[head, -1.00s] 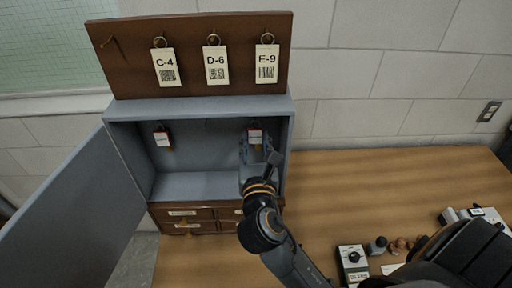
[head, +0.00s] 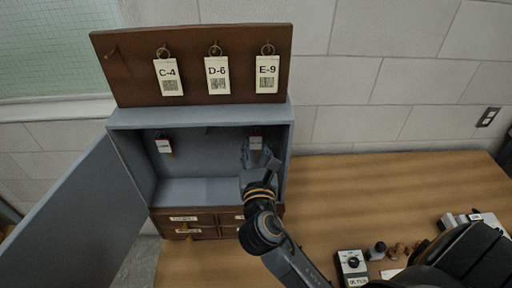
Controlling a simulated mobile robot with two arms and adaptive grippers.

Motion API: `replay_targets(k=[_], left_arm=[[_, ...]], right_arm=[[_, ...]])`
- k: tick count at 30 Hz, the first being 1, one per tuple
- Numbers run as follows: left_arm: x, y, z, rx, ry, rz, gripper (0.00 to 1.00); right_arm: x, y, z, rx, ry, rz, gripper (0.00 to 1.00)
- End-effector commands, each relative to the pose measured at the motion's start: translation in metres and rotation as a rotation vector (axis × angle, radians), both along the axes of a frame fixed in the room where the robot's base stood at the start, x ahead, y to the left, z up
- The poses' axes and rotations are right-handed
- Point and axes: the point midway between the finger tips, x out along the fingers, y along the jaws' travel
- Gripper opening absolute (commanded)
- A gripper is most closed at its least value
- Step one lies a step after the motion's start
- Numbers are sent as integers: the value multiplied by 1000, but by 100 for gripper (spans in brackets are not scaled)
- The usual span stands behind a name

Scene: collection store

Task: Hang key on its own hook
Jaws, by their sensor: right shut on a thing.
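A small key with a white tag (head: 256,143) is at the right side inside the open grey cabinet (head: 200,116). My right gripper (head: 260,157) is shut at this tag, just below it; the fingers hide the key itself. Another key with a white tag (head: 163,146) hangs at the left of the cabinet's back wall. Between them a small hook (head: 207,130) shows with nothing on it. Whether the right tag rests on a hook cannot be told. My left gripper is not in view.
The cabinet door (head: 75,220) stands open to the left. A brown board (head: 190,38) on top carries tags C-4, D-6 and E-9 and a bare hook at its left. Small drawers (head: 187,218) sit below. A dial device (head: 351,265) stands on the wooden table (head: 380,190), clear at its middle.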

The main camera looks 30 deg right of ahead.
Motion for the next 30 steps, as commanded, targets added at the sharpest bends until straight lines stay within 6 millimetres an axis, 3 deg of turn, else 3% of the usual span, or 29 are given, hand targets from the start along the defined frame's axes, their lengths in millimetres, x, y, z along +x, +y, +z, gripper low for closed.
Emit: replay_targets(k=[1, 2, 5, 17, 30], left_arm=[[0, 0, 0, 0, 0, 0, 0], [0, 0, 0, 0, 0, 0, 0], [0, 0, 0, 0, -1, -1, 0], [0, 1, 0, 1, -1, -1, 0], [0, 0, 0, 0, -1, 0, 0]], right_arm=[[0, 0, 0, 0, 0, 0, 12], [0, 0, 0, 0, 0, 0, 39], [0, 0, 0, 0, 0, 0, 59], [-5, 3, 0, 0, 1, 1, 60], [-82, 39, -1, 2, 5, 0, 60]])
